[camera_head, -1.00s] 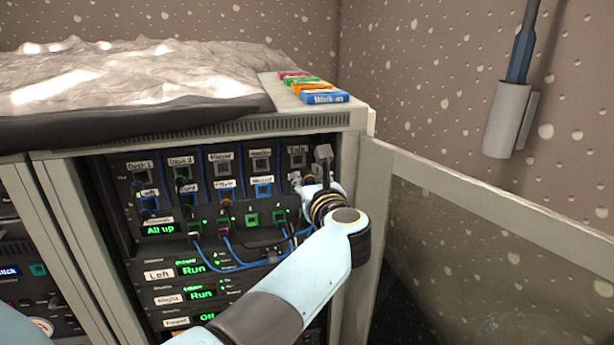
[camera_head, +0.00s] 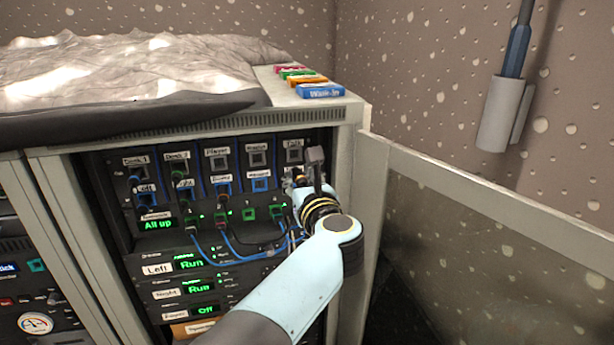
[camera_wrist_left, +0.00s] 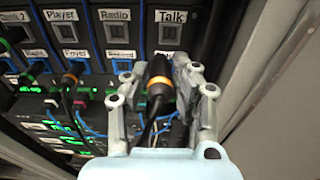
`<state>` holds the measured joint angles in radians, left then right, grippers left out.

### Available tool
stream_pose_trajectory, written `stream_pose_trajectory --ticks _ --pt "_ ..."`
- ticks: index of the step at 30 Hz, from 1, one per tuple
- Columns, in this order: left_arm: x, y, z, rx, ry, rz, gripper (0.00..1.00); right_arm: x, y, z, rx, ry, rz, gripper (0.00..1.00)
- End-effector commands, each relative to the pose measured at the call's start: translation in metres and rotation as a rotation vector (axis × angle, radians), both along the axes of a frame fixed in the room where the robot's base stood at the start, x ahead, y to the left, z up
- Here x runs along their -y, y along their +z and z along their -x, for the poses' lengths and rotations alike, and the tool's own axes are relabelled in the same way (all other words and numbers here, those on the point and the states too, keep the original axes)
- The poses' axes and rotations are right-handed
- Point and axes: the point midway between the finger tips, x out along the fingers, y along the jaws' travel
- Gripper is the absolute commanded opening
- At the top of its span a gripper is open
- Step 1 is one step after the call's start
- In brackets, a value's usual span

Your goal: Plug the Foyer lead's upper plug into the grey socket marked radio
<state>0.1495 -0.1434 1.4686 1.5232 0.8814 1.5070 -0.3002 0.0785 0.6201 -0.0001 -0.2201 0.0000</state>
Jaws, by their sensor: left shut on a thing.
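My left gripper (camera_head: 298,185) is in front of the rack's right part, below the Talk socket (camera_head: 294,156). In the left wrist view its fingers (camera_wrist_left: 160,85) are shut on a black plug (camera_wrist_left: 159,68) with an orange ring and a dark cable; which lead it belongs to is not readable. The grey Radio socket (camera_wrist_left: 118,33) is empty, up and left of the held plug; it also shows in the head view (camera_head: 257,158). Another orange-ringed plug (camera_wrist_left: 70,78) hangs below the Foyer label (camera_wrist_left: 75,54). The held plug is apart from the Radio socket. My right gripper is out of view.
Blue leads (camera_head: 230,250) loop across the lower panel in front of the Run displays. The cabinet's right wall (camera_head: 350,170) and open glass door (camera_head: 470,240) stand close to the right of my arm. Coloured blocks (camera_head: 321,91) lie on the cabinet top.

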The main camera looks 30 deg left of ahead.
Motion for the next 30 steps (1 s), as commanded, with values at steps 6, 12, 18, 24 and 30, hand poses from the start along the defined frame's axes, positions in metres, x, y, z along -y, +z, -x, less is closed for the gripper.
stream_pose_trajectory --ticks 6,12,18,24,30 --pt "-0.013 0.002 0.015 0.001 0.000 -0.002 0.00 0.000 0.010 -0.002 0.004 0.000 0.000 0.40" --pt "-0.025 0.002 0.029 -0.001 0.000 -0.002 0.00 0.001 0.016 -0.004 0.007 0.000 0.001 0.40" --pt "-0.036 0.002 0.042 0.000 0.001 -0.003 0.00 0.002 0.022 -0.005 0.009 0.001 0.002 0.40" --pt "-0.044 0.002 0.052 0.001 0.000 -0.001 0.00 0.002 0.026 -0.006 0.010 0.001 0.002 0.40" --pt "-0.046 0.001 0.053 0.000 0.000 0.000 0.00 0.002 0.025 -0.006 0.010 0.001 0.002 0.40"
